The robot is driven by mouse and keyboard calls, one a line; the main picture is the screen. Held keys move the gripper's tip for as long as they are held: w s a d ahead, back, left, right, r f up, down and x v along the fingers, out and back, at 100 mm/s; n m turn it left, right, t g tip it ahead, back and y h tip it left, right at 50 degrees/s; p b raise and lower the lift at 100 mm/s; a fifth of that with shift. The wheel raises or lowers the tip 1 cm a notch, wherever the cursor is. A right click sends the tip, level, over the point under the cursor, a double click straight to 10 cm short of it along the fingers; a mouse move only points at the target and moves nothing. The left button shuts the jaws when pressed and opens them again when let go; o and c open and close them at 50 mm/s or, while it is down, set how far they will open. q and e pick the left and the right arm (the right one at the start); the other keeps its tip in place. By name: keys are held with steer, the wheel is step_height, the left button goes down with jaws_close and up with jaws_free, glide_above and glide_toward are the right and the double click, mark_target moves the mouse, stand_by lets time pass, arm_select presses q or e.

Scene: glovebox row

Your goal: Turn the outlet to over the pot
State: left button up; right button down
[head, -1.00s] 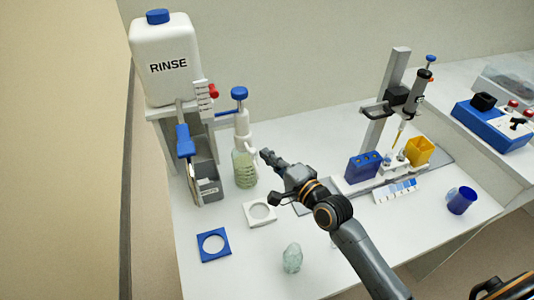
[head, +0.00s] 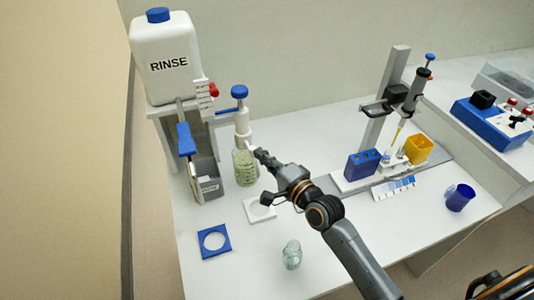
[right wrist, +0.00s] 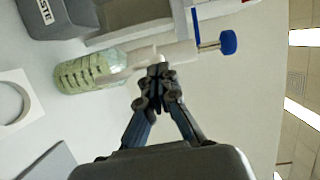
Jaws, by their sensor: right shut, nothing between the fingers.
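A pump dispenser (head: 242,128) with a blue knob and white body stands on a ribbed, pale green bottle (head: 245,168). It also lies across the right wrist view (right wrist: 176,53). Its white outlet is mostly hidden by my gripper, so I cannot tell which way it points. A small clear glass pot (head: 291,254) stands upright near the front of the bench, apart from the dispenser. My right gripper (head: 259,152) is shut and empty, its fingertips beside the dispenser's white body, just above the bottle. In the right wrist view the fingertips (right wrist: 155,76) are close to it; contact is unclear.
Left of the dispenser are a RINSE tank (head: 167,60) on a stand and a grey waste box (head: 207,180). A blue holder (head: 214,241) and a white holder (head: 257,218) lie in front. A pipette stand (head: 385,100) is to the right. Bench around the pot is clear.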

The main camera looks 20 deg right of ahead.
steer(key=shift+a, duration=0.2)
steer(key=w+a+p, duration=0.3)
steer(key=a+p, duration=0.1)
steer(key=a, duration=0.6)
steer(key=shift+a+p, duration=0.2)
steer(key=shift+p, duration=0.15)
steer(key=shift+s+d, duration=0.1)
stand_by(1.3)
